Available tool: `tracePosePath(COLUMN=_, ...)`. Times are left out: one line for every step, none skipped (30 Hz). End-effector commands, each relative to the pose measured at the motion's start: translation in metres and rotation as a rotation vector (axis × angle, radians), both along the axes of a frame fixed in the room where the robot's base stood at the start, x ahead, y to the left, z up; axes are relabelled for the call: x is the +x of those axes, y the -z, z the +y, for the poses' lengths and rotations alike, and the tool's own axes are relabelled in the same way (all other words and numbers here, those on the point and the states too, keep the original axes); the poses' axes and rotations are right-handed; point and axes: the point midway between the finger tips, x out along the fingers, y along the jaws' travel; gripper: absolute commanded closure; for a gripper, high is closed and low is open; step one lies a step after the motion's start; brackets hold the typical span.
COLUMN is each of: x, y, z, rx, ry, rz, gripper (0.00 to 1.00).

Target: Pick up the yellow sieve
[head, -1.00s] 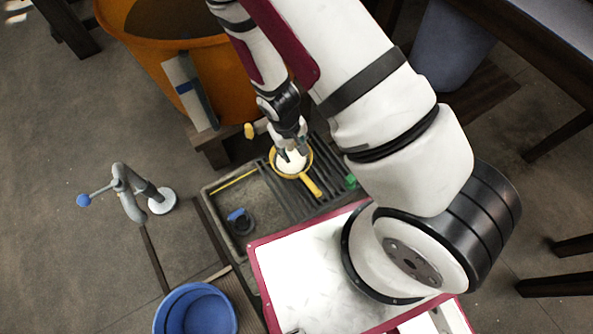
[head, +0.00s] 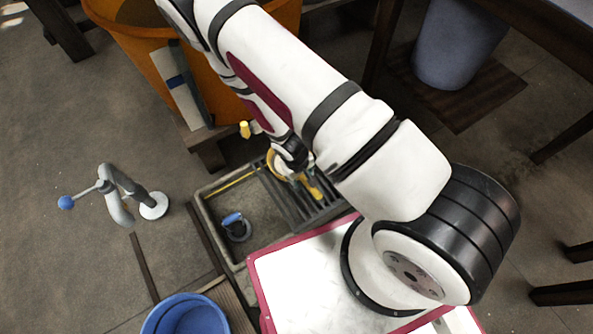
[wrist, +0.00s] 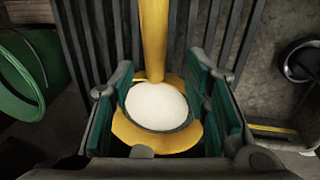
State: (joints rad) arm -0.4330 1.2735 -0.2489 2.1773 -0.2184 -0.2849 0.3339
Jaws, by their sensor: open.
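The yellow sieve (head: 313,190) lies on the ribbed side of the grey sink tray, with its handle toward the front right in the head view. In the wrist view the sieve (wrist: 153,45) shows its handle running up and away and its round bowl with a white inside near the jaws. My gripper (wrist: 165,88) is open, its green-padded fingers on either side of the bowl's near-handle part. In the head view my gripper (head: 293,170) is over the sieve and hides part of its bowl. I cannot tell whether the fingers touch it.
The sink tray (head: 203,205) has a basin with a blue-and-black fitting (head: 236,226). A large orange tub (head: 125,50) stands behind, a blue bucket (head: 185,318) in front, and a grey tap with a blue knob (head: 112,190) at left. A green round container (wrist: 20,85) is beside the sieve.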

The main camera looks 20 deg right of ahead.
Motion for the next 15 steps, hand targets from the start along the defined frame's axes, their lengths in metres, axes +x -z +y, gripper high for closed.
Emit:
tracePosePath(x=0.000, y=0.002, z=-0.001, rx=0.000, ry=0.000, rz=0.000, gripper=0.57)
tracePosePath(x=0.001, y=0.003, z=-0.001, rx=0.000, ry=0.000, rz=0.000, gripper=0.57)
tracePosePath(x=0.001, y=0.005, z=-0.001, rx=0.000, ry=0.001, rz=0.000, gripper=0.57)
tracePosePath(x=0.001, y=0.007, z=-0.002, rx=0.000, ry=0.001, rz=0.000, gripper=0.57)
tracePosePath(x=0.002, y=0.010, z=-0.003, rx=-0.001, ry=0.001, rz=0.000, gripper=0.57)
tracePosePath(x=0.002, y=0.014, z=-0.004, rx=-0.001, ry=0.002, rz=0.000, gripper=0.57)
tracePosePath(x=0.003, y=0.018, z=-0.005, rx=-0.001, ry=0.002, rz=0.000, gripper=0.57)
tracePosePath(x=0.003, y=0.021, z=-0.006, rx=-0.001, ry=0.002, rz=0.001, gripper=0.57)
tracePosePath(x=0.004, y=0.026, z=-0.007, rx=-0.001, ry=0.001, rz=0.002, gripper=0.57)
tracePosePath(x=0.005, y=0.030, z=-0.009, rx=-0.001, ry=0.001, rz=0.001, gripper=0.57)
tracePosePath(x=0.006, y=0.033, z=-0.010, rx=-0.001, ry=0.001, rz=0.001, gripper=0.57)
tracePosePath(x=0.006, y=0.040, z=-0.011, rx=-0.001, ry=0.001, rz=0.002, gripper=0.57)
tracePosePath(x=0.006, y=0.043, z=-0.011, rx=-0.001, ry=0.001, rz=0.002, gripper=0.57)
tracePosePath(x=0.006, y=0.046, z=-0.012, rx=-0.001, ry=0.001, rz=0.002, gripper=0.57)
tracePosePath(x=0.006, y=0.049, z=-0.013, rx=-0.001, ry=0.001, rz=0.002, gripper=0.57)
